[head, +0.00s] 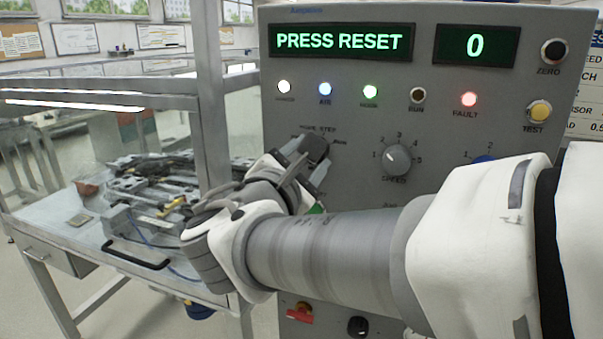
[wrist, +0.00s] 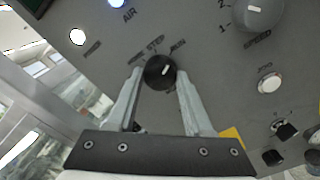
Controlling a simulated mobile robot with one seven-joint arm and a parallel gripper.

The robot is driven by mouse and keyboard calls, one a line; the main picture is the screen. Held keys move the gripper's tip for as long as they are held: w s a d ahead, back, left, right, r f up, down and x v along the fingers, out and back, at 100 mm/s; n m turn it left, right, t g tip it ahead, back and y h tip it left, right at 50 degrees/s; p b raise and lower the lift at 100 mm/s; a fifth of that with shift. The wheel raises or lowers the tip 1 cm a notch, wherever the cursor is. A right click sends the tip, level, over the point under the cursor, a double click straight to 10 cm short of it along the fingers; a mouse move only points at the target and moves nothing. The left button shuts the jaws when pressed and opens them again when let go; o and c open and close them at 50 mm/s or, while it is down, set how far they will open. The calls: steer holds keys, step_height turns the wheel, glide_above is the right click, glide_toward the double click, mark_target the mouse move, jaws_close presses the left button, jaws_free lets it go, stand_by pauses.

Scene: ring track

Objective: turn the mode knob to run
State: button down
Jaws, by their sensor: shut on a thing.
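The mode knob (wrist: 153,77) is a round black knob with a short white mark, on the grey control panel (head: 440,110). In the wrist view its mark slants up and right, roughly toward the label that seems to read RUN; the exact setting is hard to tell. My gripper (wrist: 160,73) has one finger on each side of the knob and is shut on it. In the head view the knob (head: 316,147) is partly covered by my gripper (head: 312,156), which reaches it from below.
The display (head: 343,42) reads PRESS RESET and the counter (head: 476,45) reads 0. The red fault lamp (head: 469,99) is lit; the run lamp (head: 417,95) is dark. The speed knob (head: 398,160) sits to the right. A metal frame post (head: 210,90) stands left of the panel.

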steer(key=shift+m+b, duration=0.45)
steer(key=shift+m, duration=0.05)
steer(key=shift+c, duration=1.5)
jaws_free()
